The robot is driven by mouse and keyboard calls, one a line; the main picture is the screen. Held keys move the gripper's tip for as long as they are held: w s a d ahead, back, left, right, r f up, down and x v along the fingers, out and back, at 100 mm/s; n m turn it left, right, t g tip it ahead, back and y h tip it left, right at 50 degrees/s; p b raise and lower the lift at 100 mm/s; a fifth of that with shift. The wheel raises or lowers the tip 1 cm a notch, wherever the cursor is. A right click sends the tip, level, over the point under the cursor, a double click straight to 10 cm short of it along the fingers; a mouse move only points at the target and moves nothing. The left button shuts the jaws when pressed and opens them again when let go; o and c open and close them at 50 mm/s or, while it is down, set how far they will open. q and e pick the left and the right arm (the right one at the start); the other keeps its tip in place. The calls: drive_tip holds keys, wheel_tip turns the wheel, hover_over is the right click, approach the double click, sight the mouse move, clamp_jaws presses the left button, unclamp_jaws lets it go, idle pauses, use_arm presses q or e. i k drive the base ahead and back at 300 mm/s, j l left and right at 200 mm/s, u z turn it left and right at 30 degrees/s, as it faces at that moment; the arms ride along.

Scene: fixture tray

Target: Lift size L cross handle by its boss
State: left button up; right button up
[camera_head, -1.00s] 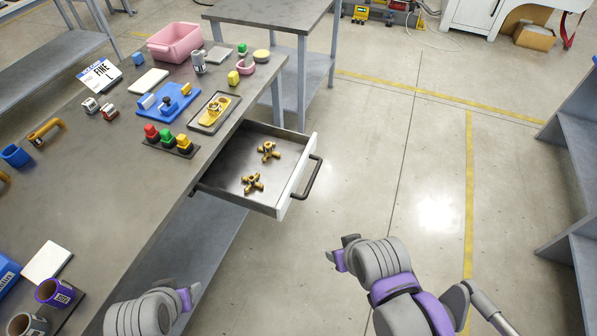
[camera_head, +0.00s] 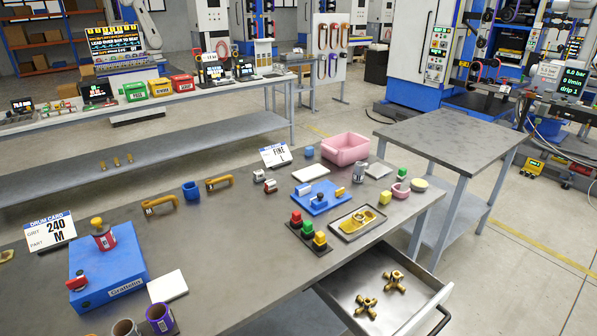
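Two brass-coloured cross handles lie apart in the open drawer (camera_head: 350,283) at the lower right. One cross handle (camera_head: 394,281) is farther back and to the right. The other cross handle (camera_head: 367,306) is nearer and to the left. Each has several arms around a central boss. Size marks on them are too small to read, so I cannot tell which is size L. Neither of my grippers is in view.
The bench (camera_head: 235,235) holds a blue fixture (camera_head: 322,198), a grey tray with a yellow part (camera_head: 357,222), red, green and yellow blocks (camera_head: 307,228), a pink bin (camera_head: 346,147) and a "FINE" card (camera_head: 275,155). A side table (camera_head: 450,140) is mostly bare.

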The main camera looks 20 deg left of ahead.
sight(394, 277)
drive_tip(key=k+j+z, duration=0.1)
drive_tip(key=j+z, duration=0.15)
drive_tip(key=j, duration=0.15)
drive_tip(key=k+j+z, duration=0.2)
drive_tip(key=j, duration=0.15)
drive_tip(key=j+z, duration=0.25)
drive_tip(key=j, duration=0.15)
drive_tip(key=i+u, duration=0.1)
drive_tip(key=u, duration=0.3)
drive_tip(key=i+l+u, duration=0.1)
drive_tip(key=u, duration=0.3)
drive_tip(key=l+u, duration=0.15)
drive_tip(key=u, duration=0.3)
drive_tip(key=i+l+u, duration=0.15)
drive_tip(key=l, duration=0.15)
drive_tip(key=i+l+u, duration=0.15)
drive_tip(key=l, duration=0.2)
drive_tip(key=l+u, duration=0.15)
drive_tip(key=l, duration=0.2)
drive_tip(key=i+l, duration=0.1)
drive_tip(key=l, duration=0.2)
drive_tip(key=i+l, duration=0.1)
drive_tip(key=l, duration=0.2)
drive_tip(key=i+l, duration=0.1)
drive_tip(key=l, duration=0.2)
drive_tip(key=u, duration=0.05)
